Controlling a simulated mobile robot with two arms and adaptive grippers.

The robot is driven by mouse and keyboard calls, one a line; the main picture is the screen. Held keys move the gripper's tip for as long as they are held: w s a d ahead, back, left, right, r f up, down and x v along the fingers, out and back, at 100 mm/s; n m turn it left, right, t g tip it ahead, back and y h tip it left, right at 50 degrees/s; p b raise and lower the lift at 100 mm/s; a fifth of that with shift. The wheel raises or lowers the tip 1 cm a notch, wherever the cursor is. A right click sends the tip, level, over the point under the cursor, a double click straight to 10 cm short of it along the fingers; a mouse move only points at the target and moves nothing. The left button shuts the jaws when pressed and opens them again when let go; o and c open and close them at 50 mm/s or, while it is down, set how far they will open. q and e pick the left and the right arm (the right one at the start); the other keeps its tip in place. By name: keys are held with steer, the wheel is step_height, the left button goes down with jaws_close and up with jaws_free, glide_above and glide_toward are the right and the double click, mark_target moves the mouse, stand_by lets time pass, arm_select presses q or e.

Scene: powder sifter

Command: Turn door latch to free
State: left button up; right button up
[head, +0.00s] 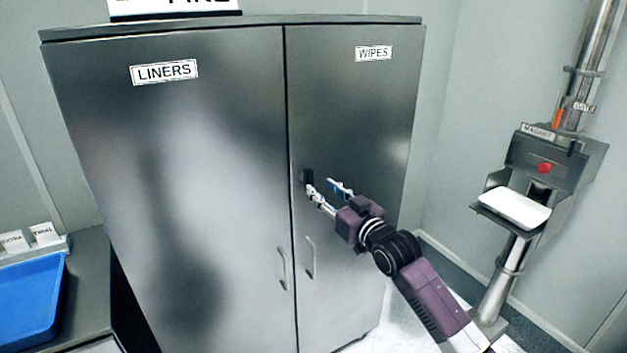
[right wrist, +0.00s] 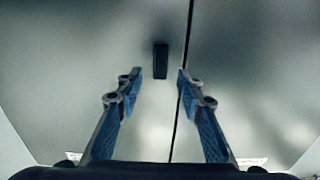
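The door latch is a small dark upright block (head: 308,176) on the right door (head: 345,120) of a grey metal cabinet, close to the seam between the doors. In the right wrist view the latch (right wrist: 160,60) appears upright, just beyond and between my fingertips. My right gripper (head: 321,186) is open and empty, pointing at the door beside the latch. Its blue fingers (right wrist: 159,74) are spread on both sides of the latch in the wrist view. I cannot tell whether either finger touches the latch or door. My left gripper is out of view.
Two vertical handles, left (head: 282,268) and right (head: 310,257), sit below the latch beside the seam. Left is a counter with a blue tray (head: 30,300). Right is a post-mounted magnet station (head: 550,160) with a white tray (head: 514,208). Both doors are closed.

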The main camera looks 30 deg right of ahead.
mark_target(311, 179)
steer(key=shift+w+f+p, duration=0.1)
steer(key=shift+w+p, duration=0.35)
steer(key=shift+w, duration=2.25)
steer(key=shift+c, duration=0.7)
jaws_close()
